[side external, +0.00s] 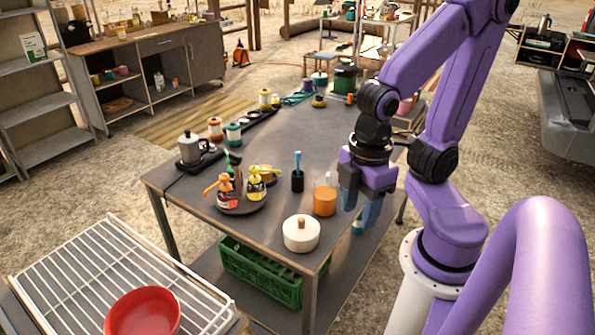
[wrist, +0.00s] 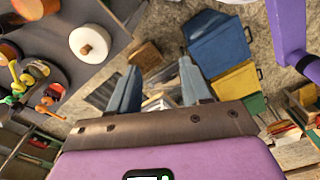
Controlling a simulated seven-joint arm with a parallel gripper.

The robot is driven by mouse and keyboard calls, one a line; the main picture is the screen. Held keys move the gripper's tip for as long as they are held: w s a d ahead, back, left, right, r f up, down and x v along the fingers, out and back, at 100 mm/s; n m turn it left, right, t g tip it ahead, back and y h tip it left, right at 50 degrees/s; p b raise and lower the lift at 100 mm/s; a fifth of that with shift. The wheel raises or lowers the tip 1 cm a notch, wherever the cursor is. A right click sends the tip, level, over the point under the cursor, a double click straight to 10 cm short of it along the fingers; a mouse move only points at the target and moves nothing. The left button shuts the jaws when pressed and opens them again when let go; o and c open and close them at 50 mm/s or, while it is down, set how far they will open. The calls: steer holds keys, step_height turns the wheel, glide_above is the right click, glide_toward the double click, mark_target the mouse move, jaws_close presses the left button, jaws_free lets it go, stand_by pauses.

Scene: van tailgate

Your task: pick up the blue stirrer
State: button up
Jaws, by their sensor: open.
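The blue stirrer (side external: 298,159) stands upright in a small black cup (side external: 298,181) on the dark table, in the side external view. I cannot make it out in the wrist view. My gripper (side external: 360,208) is to the right of the cup, near the table's right edge, with its bluish fingers pointing down. In the wrist view the fingers (wrist: 159,72) are apart with nothing between them. An orange container (side external: 325,201) stands between the cup and my gripper.
A white lidded pot (side external: 301,234) sits at the table's near corner; it also shows in the wrist view (wrist: 91,43). A round dark tray (side external: 240,205) with bottles is left of the cup. A moka pot (side external: 190,147) stands at the left edge.

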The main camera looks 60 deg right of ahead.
steer(key=w+r+m, duration=0.1)
steer(key=w+m, duration=0.6)
steer(key=w, duration=0.2)
steer(key=m, duration=2.4)
glide_above(298, 162)
steer(key=d, duration=0.1)
step_height(298, 162, down, 11)
steer(key=shift+r, duration=0.1)
steer(key=shift+w+a+f, duration=0.1)
steer(key=shift+a+f, duration=0.05)
steer(key=shift+f, duration=1.3)
steer(key=shift+w+a+f, duration=0.1)
steer(key=shift+a+f, duration=0.05)
steer(key=shift+f, duration=1.3)
